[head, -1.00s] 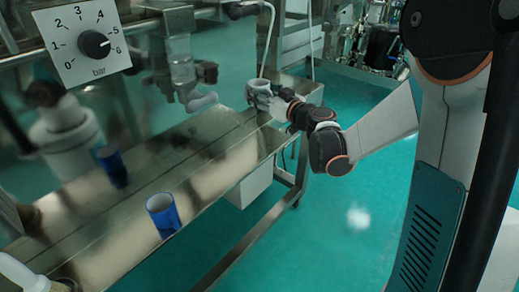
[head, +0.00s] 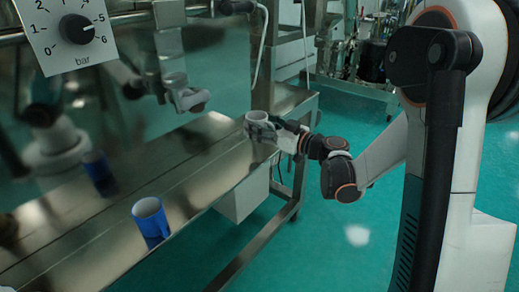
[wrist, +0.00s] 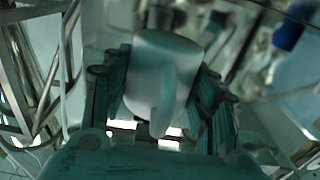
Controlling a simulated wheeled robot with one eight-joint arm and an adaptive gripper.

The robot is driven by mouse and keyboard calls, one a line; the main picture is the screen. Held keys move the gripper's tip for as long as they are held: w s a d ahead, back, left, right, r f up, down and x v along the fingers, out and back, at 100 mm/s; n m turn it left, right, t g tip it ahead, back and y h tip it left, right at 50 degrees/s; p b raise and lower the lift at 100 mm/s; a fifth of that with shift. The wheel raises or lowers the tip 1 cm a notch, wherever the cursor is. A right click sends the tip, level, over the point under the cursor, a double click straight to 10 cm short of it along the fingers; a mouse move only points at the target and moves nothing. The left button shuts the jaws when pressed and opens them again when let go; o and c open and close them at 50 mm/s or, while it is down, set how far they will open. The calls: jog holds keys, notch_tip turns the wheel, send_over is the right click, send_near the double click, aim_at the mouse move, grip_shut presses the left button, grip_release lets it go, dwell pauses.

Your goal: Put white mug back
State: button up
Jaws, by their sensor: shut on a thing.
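The white mug (head: 257,118) is upright between the fingers of my gripper (head: 268,128), over the far right part of the steel bench. In the wrist view my gripper (wrist: 160,100) has a finger on each side of the white mug (wrist: 165,72), and its handle points toward the camera. The gripper is shut on the mug. I cannot tell whether the mug's base touches the bench top.
A blue mug (head: 151,218) stands on the near left part of the steel bench (head: 205,180); its reflection shows in the shiny panel behind. A pressure dial (head: 77,29) is at top left. A pipe outlet (head: 188,98) hangs above the bench. The bench between the mugs is clear.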

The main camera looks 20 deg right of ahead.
jog(key=shift+f+b, duration=1.15)
jog(key=shift+f, duration=2.05)
jog(key=o, duration=1.2)
jog(key=shift+c, duration=0.2)
jog(key=shift+s+d+r, duration=0.1)
jog(key=p+v, duration=0.3)
jog(key=v, duration=0.8)
jog(key=shift+s+d, duration=0.2)
jog(key=shift+s, duration=0.1)
